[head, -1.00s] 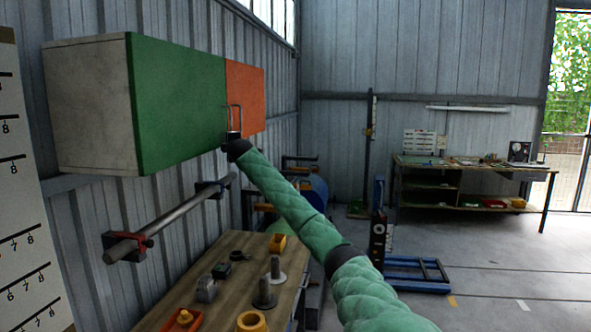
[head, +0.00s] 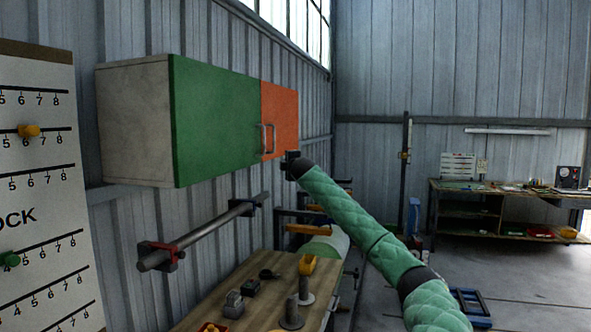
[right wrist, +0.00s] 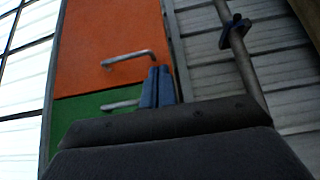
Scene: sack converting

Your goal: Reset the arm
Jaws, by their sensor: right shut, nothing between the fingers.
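My right arm, in a green quilted sleeve, reaches up from the lower right in the head view. My right gripper (head: 290,158) is at its end, just right of and below the handles of the wall cabinet. In the right wrist view its blue fingers (right wrist: 157,87) are together with nothing between them. They appear near the metal handles, apart from them as far as I can tell. The cabinet has a green door (head: 215,120) and an orange door (head: 280,115), both closed. My left gripper is not in view.
A horizontal pipe (head: 205,233) is fixed to the wall below the cabinet. A wooden bench (head: 235,280) below holds posts (head: 304,292) and a yellow part (head: 307,265). A numbered board (head: 40,190) stands at left. Open floor lies at right.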

